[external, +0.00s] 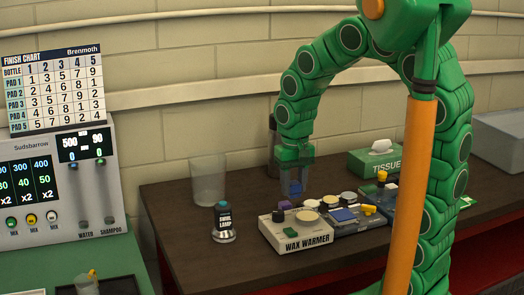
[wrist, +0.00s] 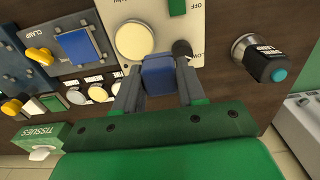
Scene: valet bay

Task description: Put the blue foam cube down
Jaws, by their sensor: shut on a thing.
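The blue foam cube (external: 295,188) is between the fingers of my gripper (external: 294,185), which is shut on it. In the external view it hangs above the dark table (external: 185,215), behind the white wax warmer (external: 310,246). In the wrist view the cube (wrist: 158,76) sits between both grey fingertips of my gripper (wrist: 158,85). There it overlaps the near edge of the warmer (wrist: 165,13), beside its cream disc. Its height above what lies below is hard to judge.
A lamp (external: 223,224) and a clear cylinder (external: 208,178) stand left of the warmer. A clamp unit (external: 362,225) with a blue pad (external: 343,215) is right of it. Several round jars (external: 330,202) and a green tissue box (external: 368,162) are behind. Bare table shows at the left.

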